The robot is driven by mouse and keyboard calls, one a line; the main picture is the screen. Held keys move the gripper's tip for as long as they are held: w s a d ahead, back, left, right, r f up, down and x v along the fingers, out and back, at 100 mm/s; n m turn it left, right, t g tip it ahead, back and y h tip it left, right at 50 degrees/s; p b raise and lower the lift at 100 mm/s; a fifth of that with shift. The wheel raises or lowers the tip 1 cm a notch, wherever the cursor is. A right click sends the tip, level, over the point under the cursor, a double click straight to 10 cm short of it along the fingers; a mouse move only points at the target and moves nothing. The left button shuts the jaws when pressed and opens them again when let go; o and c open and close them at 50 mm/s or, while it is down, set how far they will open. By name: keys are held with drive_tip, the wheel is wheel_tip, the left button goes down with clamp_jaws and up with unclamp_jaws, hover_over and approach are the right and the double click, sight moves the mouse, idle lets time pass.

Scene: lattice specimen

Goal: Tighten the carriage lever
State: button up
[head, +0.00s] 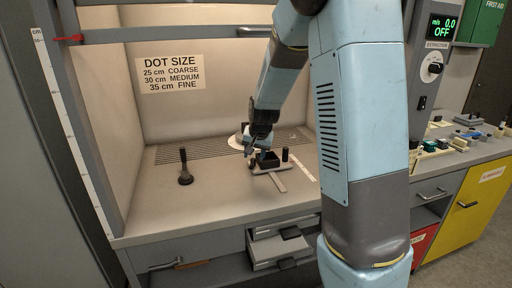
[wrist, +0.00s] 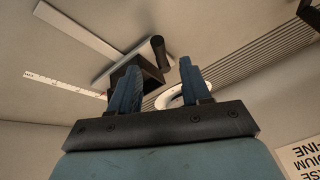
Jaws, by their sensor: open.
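My gripper (wrist: 158,86) is open in the wrist view, its two blue fingers apart with nothing between them. In the head view my gripper (head: 251,150) is low inside the hood, just left of a dark block (head: 267,160) on a pale flat plate (head: 262,170). A short black upright post (head: 285,155) stands at the plate's right end. In the wrist view the block (wrist: 150,76) is partly behind the left finger, and the post (wrist: 158,47) is beyond it. I cannot tell which part is the carriage lever. Contact with the block cannot be made out.
A white round dish (head: 236,141) lies behind my gripper, near a slotted grille (head: 190,152). A white scale strip (head: 303,170) runs on the right. The hood floor's front left is clear.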

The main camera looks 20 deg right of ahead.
sight(252, 164)
drive_tip(key=shift+x, duration=4)
drive_tip(key=shift+c, duration=0.3)
clamp_jaws()
